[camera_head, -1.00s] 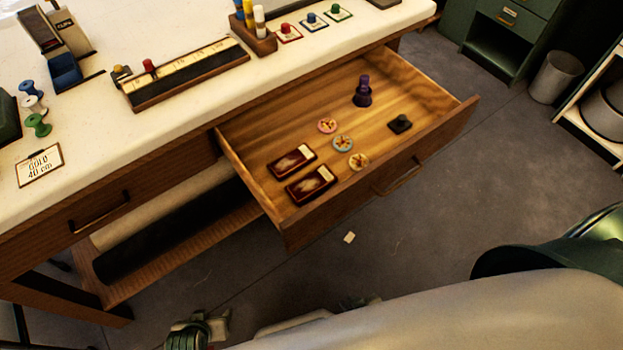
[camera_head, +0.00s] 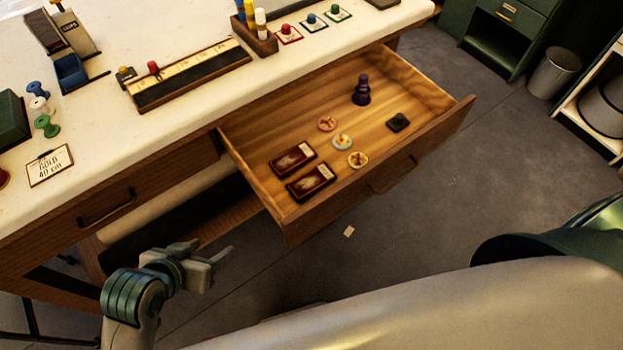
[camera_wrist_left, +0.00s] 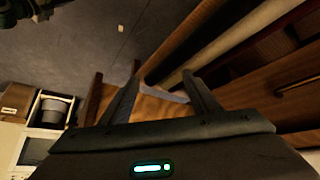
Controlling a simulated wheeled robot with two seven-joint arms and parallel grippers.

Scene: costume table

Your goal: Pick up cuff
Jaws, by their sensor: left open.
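I cannot make out a cuff for certain in either view. My left gripper (camera_head: 221,257) is open and empty, in front of the table and below the open drawer's left corner. In the left wrist view its two fingers (camera_wrist_left: 160,73) stand apart with nothing between them. The open drawer (camera_head: 420,160) holds two dark red cases (camera_head: 292,158), small round pieces (camera_head: 342,142), a purple peg-shaped piece (camera_head: 361,92) and a black block (camera_head: 398,122). My right gripper is not in view.
Rolls (camera_head: 160,215) lie on the shelf under the table.

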